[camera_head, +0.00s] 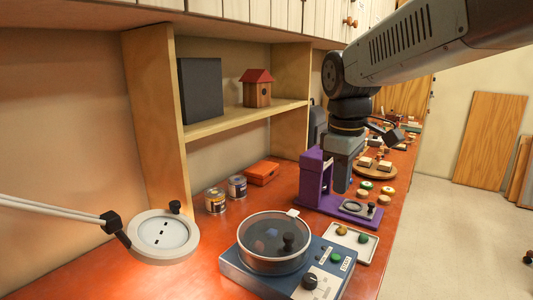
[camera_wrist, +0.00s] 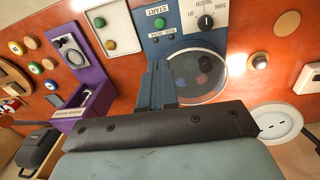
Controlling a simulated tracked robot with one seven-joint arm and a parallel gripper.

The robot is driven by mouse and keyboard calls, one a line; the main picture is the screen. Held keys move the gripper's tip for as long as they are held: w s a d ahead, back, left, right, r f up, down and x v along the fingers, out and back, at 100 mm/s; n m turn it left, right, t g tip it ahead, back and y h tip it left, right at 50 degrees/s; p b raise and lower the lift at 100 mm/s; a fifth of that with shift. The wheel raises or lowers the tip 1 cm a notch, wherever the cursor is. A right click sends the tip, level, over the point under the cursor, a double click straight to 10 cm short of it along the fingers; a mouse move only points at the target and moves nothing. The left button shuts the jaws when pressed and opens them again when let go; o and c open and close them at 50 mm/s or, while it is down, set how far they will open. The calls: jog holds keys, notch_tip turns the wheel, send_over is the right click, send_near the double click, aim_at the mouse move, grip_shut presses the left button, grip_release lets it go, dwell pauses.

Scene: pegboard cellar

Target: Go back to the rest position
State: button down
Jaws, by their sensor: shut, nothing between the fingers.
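My gripper (camera_head: 342,178) hangs from the arm over the red-brown workbench (camera_head: 215,255), fingers pointing down. It is shut and empty. The same machine (camera_head: 240,270) is at the front of the bench in the head view.
A white tray (camera_head: 368,248) with a yellow and a green piece is beside the machine. A lamp (camera_head: 163,237) stands at left. Two cans (camera_head: 215,200) and an orange box (camera_head: 262,172) sit behind. A wooden shelf (camera_head: 248,117) is above the bench. Floor at right is open.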

jog(key=s+d+f+m+t, duration=0.1)
jog(key=s+d+m+t, duration=0.3)
jog(key=s+d+m, duration=0.4)
jog(key=shift+d+f+m+t, duration=0.15)
jog(key=shift+m+t, duration=0.25)
jog(key=shift+m, duration=0.8)
